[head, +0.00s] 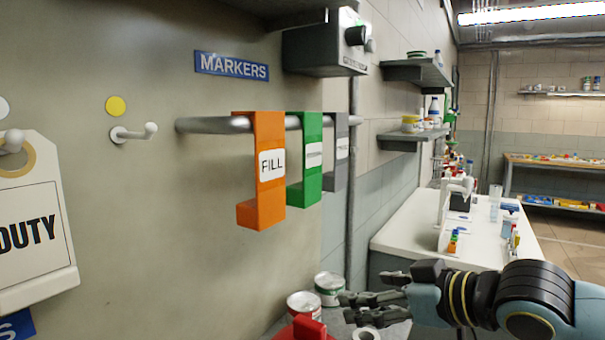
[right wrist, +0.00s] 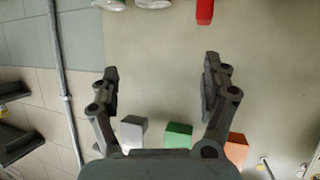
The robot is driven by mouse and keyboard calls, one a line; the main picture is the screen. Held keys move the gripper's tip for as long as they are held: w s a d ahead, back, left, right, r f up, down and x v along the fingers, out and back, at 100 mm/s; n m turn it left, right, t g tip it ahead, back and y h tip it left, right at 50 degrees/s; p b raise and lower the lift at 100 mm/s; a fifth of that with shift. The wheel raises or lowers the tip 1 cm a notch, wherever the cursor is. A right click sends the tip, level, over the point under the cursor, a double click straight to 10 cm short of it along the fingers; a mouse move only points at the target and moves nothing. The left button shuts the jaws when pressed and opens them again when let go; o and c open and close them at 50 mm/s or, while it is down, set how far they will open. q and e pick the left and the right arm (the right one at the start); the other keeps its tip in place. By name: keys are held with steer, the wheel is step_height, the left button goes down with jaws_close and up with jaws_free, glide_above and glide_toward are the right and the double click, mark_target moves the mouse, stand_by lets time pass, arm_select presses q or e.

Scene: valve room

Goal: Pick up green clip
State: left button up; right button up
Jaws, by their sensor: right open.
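The green clip (head: 312,160) hangs on a metal rail under the blue MARKERS sign, between an orange clip (head: 268,170) marked FILL and a grey clip (head: 342,150). It carries a white label too small to read. My right gripper (head: 368,297) is open and empty, below and to the right of the clips in the head view. In the right wrist view, the green clip (right wrist: 178,135) shows low between the spread fingers (right wrist: 160,84), apart from them. My left gripper is not in view.
The rail (head: 212,125) stands out from the wall. A grey box (head: 325,48) is above it. Cans (head: 328,287) and a red object (head: 303,328) stand below, near my right gripper. A vertical pipe (head: 353,210) runs right of the clips. A white hook (head: 135,132) is at left.

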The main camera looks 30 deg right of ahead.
mark_target(313, 178)
steer(key=w+a+r+n+y+b, duration=0.1)
steer(key=r+y+b, duration=0.1)
steer(key=r, duration=0.3)
steer(key=w+a+r+n+t+y+b, duration=0.1)
steer(key=w+a+r+y+b, duration=0.1)
steer(key=r, duration=0.3)
steer(key=w+a+r+n+t+y+b, duration=0.1)
steer(key=w+r+y+b, duration=0.1)
steer(key=r, duration=0.4)
steer(key=shift+w+a, duration=0.1)
steer(key=shift+a, duration=0.05)
steer(key=shift+w+a+r+t+b, duration=0.2)
steer(key=shift+w+r+t+b, duration=0.15)
steer(key=shift+w+b, duration=0.3)
steer(key=shift+x, duration=0.8)
steer(key=shift+w+a+r, duration=0.15)
steer(key=shift+w+a, duration=0.1)
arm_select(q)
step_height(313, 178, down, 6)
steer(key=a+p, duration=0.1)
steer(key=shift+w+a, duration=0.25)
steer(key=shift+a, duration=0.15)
arm_select(e)
steer(key=x, duration=0.4)
steer(key=shift+w+f, duration=0.25)
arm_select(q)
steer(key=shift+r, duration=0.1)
arm_select(e)
steer(key=shift+c, duration=0.2)
jaws_close()
